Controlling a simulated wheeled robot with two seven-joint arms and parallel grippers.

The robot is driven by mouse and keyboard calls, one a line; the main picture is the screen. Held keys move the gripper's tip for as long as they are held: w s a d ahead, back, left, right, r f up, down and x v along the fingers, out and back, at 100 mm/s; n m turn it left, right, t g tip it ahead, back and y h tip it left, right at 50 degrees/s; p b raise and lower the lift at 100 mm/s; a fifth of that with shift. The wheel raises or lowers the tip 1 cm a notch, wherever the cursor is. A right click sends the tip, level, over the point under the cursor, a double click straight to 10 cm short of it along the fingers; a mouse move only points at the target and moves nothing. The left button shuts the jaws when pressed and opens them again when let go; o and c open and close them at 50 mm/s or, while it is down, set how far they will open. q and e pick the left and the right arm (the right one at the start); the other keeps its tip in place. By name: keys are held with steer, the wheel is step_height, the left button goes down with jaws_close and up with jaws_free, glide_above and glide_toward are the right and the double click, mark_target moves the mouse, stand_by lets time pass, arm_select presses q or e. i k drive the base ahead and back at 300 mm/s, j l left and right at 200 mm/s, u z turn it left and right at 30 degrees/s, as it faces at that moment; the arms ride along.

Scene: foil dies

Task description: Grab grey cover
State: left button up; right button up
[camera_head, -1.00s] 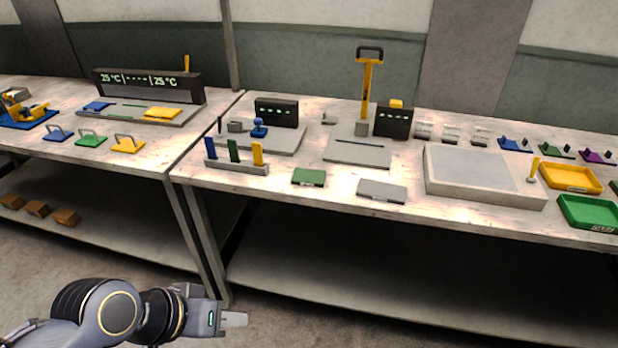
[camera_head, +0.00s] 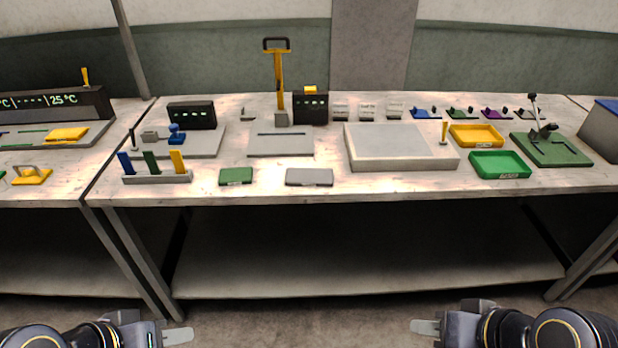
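A flat grey cover (camera_head: 309,177) lies near the front edge of the table, to the right of a similar green cover (camera_head: 236,176). My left gripper (camera_head: 178,336) is low in front of the table at the bottom left, pointing right. My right gripper (camera_head: 425,327) is low at the bottom right, pointing left. Both are well apart from the grey cover and below the tabletop in the picture. They show side-on, so the gap between their fingers is hidden. Nothing shows in either.
A large grey box (camera_head: 400,160) stands right of the cover, with green (camera_head: 499,173) and yellow (camera_head: 477,142) trays beyond. A stand of coloured tools (camera_head: 157,178) is at the left. A grey plate (camera_head: 280,152) lies behind. Bare tabletop surrounds the cover.

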mark_target(294, 176)
steer(key=i+l+u, duration=0.1)
steer(key=u, duration=1.45)
steer(key=l+u, duration=0.4)
steer(key=k+l+u, duration=0.15)
steer(key=l+u, duration=0.2)
steer(key=k+l+u, duration=0.2)
steer(key=l+u, duration=0.2)
steer(key=k+l, duration=0.15)
steer(key=l, duration=0.2)
steer(key=k+l+u, duration=0.1)
steer(key=l, duration=0.25)
steer(key=k+l, duration=0.25)
steer(key=l+u, duration=0.05)
steer(key=l, duration=0.05)
